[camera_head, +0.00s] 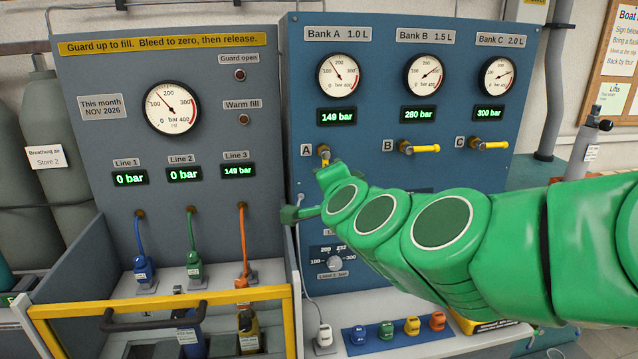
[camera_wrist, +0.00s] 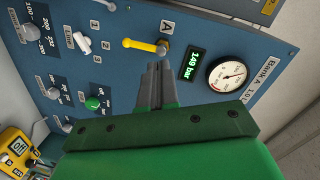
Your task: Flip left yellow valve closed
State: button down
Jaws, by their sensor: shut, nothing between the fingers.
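The left yellow valve, labelled A, sits under the Bank A gauge. In the head view its brass hub (camera_head: 324,150) shows, with its handle partly hidden behind my green arm. In the wrist view the yellow valve handle (camera_wrist: 142,45) shows in full, pointing left in the picture, which is down the panel. My gripper (camera_wrist: 158,65) is shut and empty, its fingertips close to the hub end of the handle. I cannot tell whether they touch. Valve B (camera_head: 420,149) and valve C (camera_head: 490,145) have handles pointing right. The Bank A display (camera_head: 337,116) reads 149 bar.
A pressure selector knob (camera_head: 334,263) and a green knob (camera_wrist: 92,103) are on the same blue panel. A yellow-framed guard (camera_head: 150,300) stands at the left front, below hoses. Several coloured fittings (camera_head: 386,330) sit on the shelf below.

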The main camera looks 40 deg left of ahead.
jog(key=s+a+f+m+t+h, duration=0.4)
jog(key=a+f+m+t+h, duration=0.2)
jog(key=m, duration=0.5)
jog(key=shift+s+f+t+h, duration=0.2)
jog(key=shift+f+t+h, duration=0.15)
jog(key=shift+h, duration=0.95)
jog(key=shift+w, duration=0.15)
jog(key=w+a, duration=0.2)
jog(key=w, duration=1.1)
jog(key=shift+w+a, duration=0.25)
jog(key=shift+a, duration=0.05)
